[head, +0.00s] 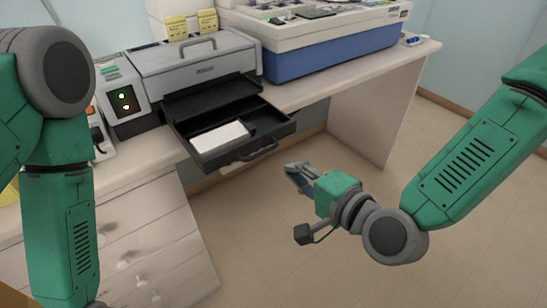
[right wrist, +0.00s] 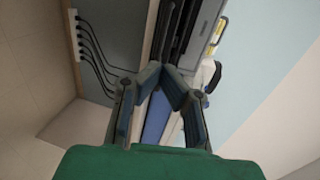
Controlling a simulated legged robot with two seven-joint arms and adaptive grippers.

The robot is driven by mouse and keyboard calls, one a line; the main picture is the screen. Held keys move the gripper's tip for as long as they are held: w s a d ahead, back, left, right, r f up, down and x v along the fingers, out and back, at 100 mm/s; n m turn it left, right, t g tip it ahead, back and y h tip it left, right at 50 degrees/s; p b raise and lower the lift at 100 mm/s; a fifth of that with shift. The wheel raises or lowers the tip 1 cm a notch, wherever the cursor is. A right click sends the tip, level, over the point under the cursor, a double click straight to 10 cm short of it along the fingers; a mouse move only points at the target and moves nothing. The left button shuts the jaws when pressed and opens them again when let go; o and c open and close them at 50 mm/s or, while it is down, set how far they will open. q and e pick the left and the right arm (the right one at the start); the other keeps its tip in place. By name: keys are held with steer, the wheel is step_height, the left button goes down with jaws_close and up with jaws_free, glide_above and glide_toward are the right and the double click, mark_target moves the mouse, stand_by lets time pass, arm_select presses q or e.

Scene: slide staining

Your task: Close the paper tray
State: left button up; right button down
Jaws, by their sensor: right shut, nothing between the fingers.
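The black paper tray (head: 275,128) is pulled out of the front of the grey printer (head: 195,70) in the head view. It juts past the counter edge, with a handle on its front and a white paper stack (head: 220,136) inside. My right gripper (head: 290,168) is shut and empty, in front of the tray, lower right of its handle in the picture and apart from it. In the right wrist view its fingers (right wrist: 167,68) meet at the tips, with dark and grey equipment beyond them. My left arm shows at the left of the head view, but its gripper is out of view.
The counter (head: 310,88) carries a blue and white machine (head: 330,50) to the right of the printer. Yellow boxes (head: 190,26) stand behind the printer. White drawers (head: 145,250) lie below at left. The floor (head: 300,250) around my right gripper is clear.

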mark_target(264, 153)
steer(key=x, duration=0.7)
steer(key=shift+w+a, duration=0.2)
steer(key=shift+a, duration=0.1)
steer(key=shift+f, duration=0.1)
